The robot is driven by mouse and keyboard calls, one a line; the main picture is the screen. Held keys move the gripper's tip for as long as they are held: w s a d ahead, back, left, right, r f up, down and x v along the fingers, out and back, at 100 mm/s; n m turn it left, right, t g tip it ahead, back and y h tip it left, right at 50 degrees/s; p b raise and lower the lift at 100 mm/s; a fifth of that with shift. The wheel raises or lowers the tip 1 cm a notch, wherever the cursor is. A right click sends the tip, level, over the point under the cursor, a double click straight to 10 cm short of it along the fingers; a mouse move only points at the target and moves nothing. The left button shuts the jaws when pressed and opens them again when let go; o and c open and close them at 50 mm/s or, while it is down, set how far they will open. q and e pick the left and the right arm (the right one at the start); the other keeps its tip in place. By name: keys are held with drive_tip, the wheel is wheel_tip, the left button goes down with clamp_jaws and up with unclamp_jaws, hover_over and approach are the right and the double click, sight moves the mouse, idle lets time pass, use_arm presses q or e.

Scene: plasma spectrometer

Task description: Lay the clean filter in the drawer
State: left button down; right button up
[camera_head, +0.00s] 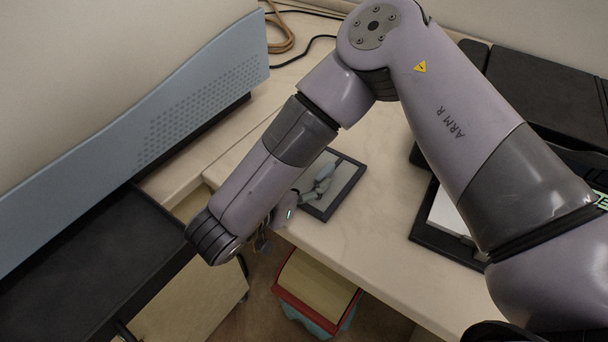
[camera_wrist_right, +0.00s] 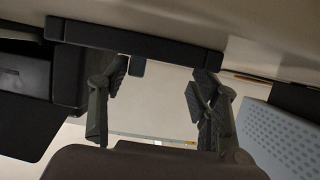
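A black-framed panel with a grey pane (camera_head: 346,184), which may be the clean filter, lies on the pale tabletop. My right forearm and wrist cover its left side, and bluish-grey parts show over its pane. My right gripper (camera_wrist_right: 155,88) has its fingers wide apart in the right wrist view. A dark bar with a small tab (camera_wrist_right: 137,40) crosses beyond the fingertips. I cannot tell whether they touch it. A pale surface shows between the fingers. No drawer is clearly identifiable; a black tray-like surface (camera_head: 95,265) lies at lower left. My left gripper is out of view.
A blue-grey perforated panel (camera_head: 190,115) stands at the left and also shows in the wrist view (camera_wrist_right: 285,135). A red-edged box (camera_head: 318,285) is below the table's front edge. Black equipment (camera_head: 545,90) occupies the right. Cables (camera_head: 285,35) lie at the back.

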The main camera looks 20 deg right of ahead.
drive_tip(key=shift+o, duration=1.4)
drive_tip(key=shift+r, duration=0.1)
